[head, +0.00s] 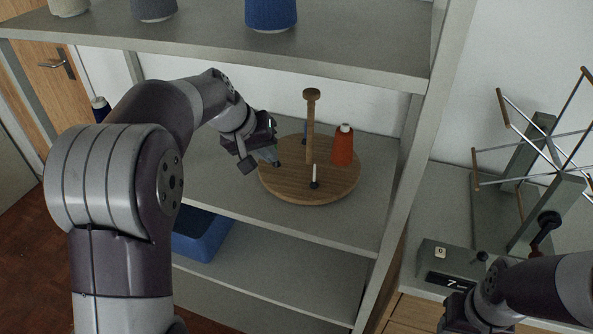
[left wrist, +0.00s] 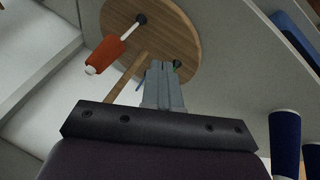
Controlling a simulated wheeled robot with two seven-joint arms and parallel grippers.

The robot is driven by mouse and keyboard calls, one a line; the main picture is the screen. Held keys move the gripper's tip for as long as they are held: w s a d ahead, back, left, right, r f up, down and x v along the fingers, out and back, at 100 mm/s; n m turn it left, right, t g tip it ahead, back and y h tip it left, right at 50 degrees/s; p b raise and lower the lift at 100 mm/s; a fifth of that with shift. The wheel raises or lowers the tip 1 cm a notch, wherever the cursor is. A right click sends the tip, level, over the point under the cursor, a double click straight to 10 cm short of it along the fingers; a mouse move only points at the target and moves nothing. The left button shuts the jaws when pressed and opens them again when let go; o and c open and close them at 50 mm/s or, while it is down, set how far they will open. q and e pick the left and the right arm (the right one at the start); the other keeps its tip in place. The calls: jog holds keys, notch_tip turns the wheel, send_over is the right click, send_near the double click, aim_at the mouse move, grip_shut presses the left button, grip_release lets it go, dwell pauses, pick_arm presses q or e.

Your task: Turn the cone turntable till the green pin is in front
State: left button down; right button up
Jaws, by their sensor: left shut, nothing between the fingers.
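The cone turntable is a round wooden disc (head: 330,193) on the middle shelf, also in the left wrist view (left wrist: 185,30). A wooden post with a knob (head: 311,120) rises from its middle. An orange thread cone (head: 343,147) stands at the right rear. A white pin (head: 314,173) with a dark base is at the front. A blue pin (head: 305,131) shows partly behind the post. I see no green pin; a dark base (left wrist: 177,64) sits beside my fingers, its pin not visible. My left gripper (head: 276,162) is shut and empty at the disc's left edge. My right gripper (head: 460,312) is at the bottom right.
The upper shelf (head: 350,62) with several thread cones overhangs the turntable. A shelf upright (head: 408,170) stands to its right. A blue bin (head: 203,240) is on the shelf below. A winder (head: 545,180) and a counter box (head: 450,262) stand at the right.

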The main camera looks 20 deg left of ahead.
pick_arm(q)
send_near(309, 183)
jog(key=a+f, duration=0.1)
jog(key=w+a+f+p, duration=0.1)
jog(key=f, duration=0.1)
jog(key=shift+w+a, duration=0.1)
jog(key=shift+a, duration=0.05)
jog(key=d, duration=0.1)
jog(key=w+d+f+p, duration=0.1)
jog(key=d, duration=0.1)
jog(key=shift+w+f, duration=0.1)
jog(key=shift+f, duration=0.05)
jog(key=shift+d+f, duration=0.2)
jog(key=shift+r, duration=0.1)
